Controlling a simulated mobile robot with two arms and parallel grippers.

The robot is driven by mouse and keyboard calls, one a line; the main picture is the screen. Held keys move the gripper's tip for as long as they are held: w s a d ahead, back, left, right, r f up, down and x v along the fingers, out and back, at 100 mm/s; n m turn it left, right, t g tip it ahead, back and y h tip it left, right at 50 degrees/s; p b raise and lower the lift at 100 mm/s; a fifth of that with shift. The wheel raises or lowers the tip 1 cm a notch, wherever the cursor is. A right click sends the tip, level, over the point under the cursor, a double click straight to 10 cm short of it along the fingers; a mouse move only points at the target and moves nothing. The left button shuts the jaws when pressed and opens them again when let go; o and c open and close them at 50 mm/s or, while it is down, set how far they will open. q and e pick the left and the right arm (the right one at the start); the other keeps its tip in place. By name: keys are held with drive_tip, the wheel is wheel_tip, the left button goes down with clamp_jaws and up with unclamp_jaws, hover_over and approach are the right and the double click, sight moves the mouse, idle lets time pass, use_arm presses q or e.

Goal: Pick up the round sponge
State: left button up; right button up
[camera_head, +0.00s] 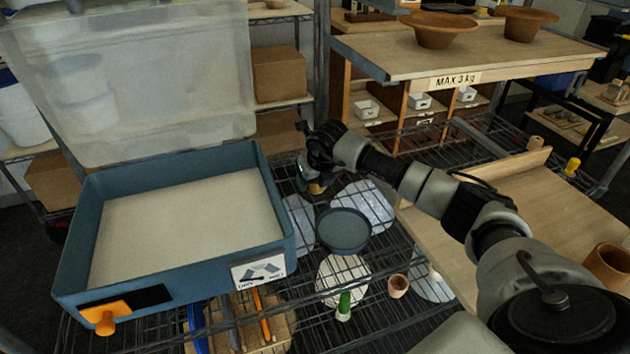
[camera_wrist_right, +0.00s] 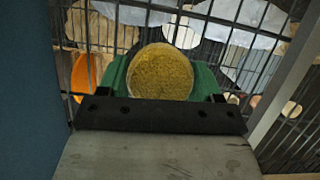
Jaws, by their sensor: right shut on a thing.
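The round sponge (camera_wrist_right: 160,72) is yellow-brown and sits between the green fingers of my right gripper (camera_wrist_right: 161,82) in the right wrist view. The gripper is shut on it. In the head view my right gripper (camera_head: 314,178) hangs over the wire shelf, just right of the blue tray's far right corner. Only a small yellow bit of the sponge (camera_head: 316,188) shows there, the rest being hidden by the gripper and wrist. My left gripper is in neither view.
The blue tray (camera_head: 275,215) with a pale filling stands on the left, close beside the gripper. A dark round dish (camera_head: 343,231), pale discs and a small terracotta pot (camera_head: 398,286) lie on the wire shelf (camera_head: 375,335). A wooden board (camera_head: 530,200) is at right.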

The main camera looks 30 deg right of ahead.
drive_tip(key=shift+r, duration=0.1)
drive_tip(key=shift+c, duration=0.2)
wheel_tip(320, 180, up, 10)
drive_tip(key=shift+f+b, duration=0.1)
drive_tip(key=shift+b, duration=0.4)
drive_tip(key=shift+o, duration=1.3)
drive_tip(key=shift+c, duration=1)
